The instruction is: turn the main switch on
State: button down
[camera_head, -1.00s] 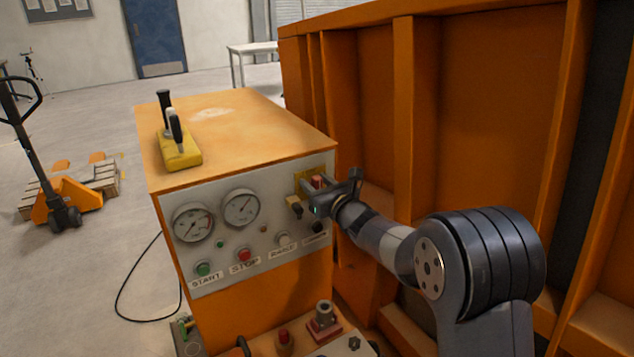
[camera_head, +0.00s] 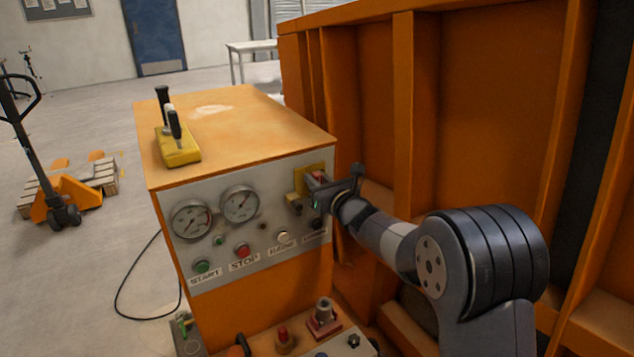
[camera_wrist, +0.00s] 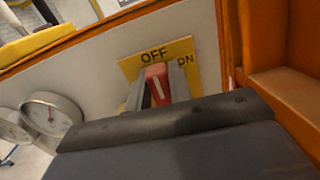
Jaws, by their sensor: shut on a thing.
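The main switch is a red knob (camera_wrist: 157,82) with a white line, on a yellow plate (camera_wrist: 187,48) marked OFF at the top and ON at the right. In the wrist view the white line points roughly up towards OFF. My gripper (camera_wrist: 156,92) is shut on the knob, with one grey finger on each side of it. In the head view the yellow plate (camera_head: 301,178) is at the upper right of the panel. My gripper (camera_head: 319,183) reaches it from the right and hides part of the red knob.
The orange cabinet (camera_head: 235,125) carries two gauges and labelled buttons, including START and STOP. A yellow lever box (camera_head: 180,155) stands on top. An orange ribbed wall (camera_head: 480,100) rises close on the right. A pallet jack (camera_head: 65,200) stands at the left.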

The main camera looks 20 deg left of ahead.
jog(key=m+b, duration=0.1)
jog(key=b, duration=0.1)
jog(key=m+b, duration=0.2)
jog(key=shift+w+d+f, duration=0.2)
jog(key=shift+f, duration=0.2)
jog(key=m, duration=0.1)
jog(key=m+b, duration=0.1)
jog(key=m, duration=0.3)
jog(key=shift+w+d+f+b, duration=0.1)
jog(key=shift+w+d+b, duration=0.15)
jog(key=shift+b, duration=0.15)
jog(key=m, duration=0.4)
jog(key=f+m, duration=0.1)
jog(key=m, duration=0.4)
jog(key=shift+w+d+f, duration=0.1)
jog(key=shift+w+f, duration=0.05)
jog(key=shift+w, duration=0.05)
jog(key=shift+m, duration=0.3)
jog(key=c, duration=1.3)
grip_release()
jog(key=shift+s+d, duration=0.1)
